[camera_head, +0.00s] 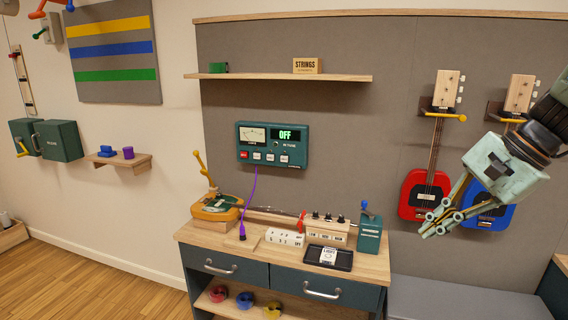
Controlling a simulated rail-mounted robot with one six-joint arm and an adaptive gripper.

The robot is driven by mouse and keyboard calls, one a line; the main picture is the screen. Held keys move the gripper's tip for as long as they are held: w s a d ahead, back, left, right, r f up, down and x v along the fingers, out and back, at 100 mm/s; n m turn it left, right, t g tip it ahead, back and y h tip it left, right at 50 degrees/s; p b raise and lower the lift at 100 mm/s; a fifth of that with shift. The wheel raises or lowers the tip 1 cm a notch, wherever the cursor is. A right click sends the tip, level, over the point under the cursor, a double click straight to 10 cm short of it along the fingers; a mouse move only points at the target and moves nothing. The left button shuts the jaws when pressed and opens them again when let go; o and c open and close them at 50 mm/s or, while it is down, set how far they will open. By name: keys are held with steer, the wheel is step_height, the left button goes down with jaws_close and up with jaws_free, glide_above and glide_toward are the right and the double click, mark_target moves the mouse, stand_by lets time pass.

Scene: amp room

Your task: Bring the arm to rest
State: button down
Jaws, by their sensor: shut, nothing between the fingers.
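My gripper (438,226) is at the right of the view, at the end of my arm, which comes in from the right edge. Its fingers are shut with nothing between them and point down and to the left. It is in front of the wall where a red guitar (411,201) and a blue guitar (497,217) hang. It covers part of both guitars in the picture. I cannot tell how far it is from them.
A wooden workbench (190,234) stands left of my gripper, holding a black tray (314,258), a control box with knobs (322,229) and a green device (370,236). A teal meter panel (272,146) reading OFF and a shelf (345,78) are on the wall. A grey bench (460,300) is below.

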steer(key=s+a+r+n+g+h, duration=0.1)
steer(key=s+a+r+n+h, duration=0.1)
steer(key=s+a+n, duration=0.35)
steer(key=s+a+r+n+h, duration=0.1)
steer(key=s+a+r+n, duration=0.15)
steer(key=s+a, duration=0.55)
steer(key=s+f+n+h+b, duration=0.1)
steer(key=s+f+n+b, duration=0.1)
steer(key=s, duration=0.6)
steer(key=s+d+f+n+t+h+b, duration=0.1)
steer(key=s+f+n+b, duration=0.1)
steer(key=s, duration=0.6)
steer(key=shift+s+f+n+t, duration=0.3)
steer(key=shift+n, duration=0.1)
stand_by(0.3)
